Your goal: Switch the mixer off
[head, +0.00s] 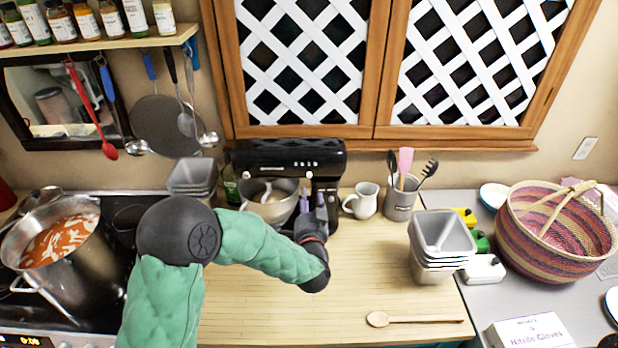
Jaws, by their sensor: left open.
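The black mixer (270,157) stands at the back of the wooden counter, against the wall below the lattice cabinet. Its metal bowl (285,208) sits under the head with a light-coloured beater or content inside. My left gripper (312,200) is in front of the mixer's right side, by its stand, with the fingers pointing at it. The gripper is open and holds nothing. Whether the fingertips touch the mixer cannot be told. The gripper and wrist hide the lower part of the mixer's stand. I cannot make out the switch. My right gripper is not in view.
A white mug (363,203) and a utensil crock (399,204) stand right of the mixer. Stacked metal containers (443,236), a wooden spoon (415,320) and a woven basket (548,240) are farther right. A soup pot (85,275) is on the stove at left. The counter's middle is clear.

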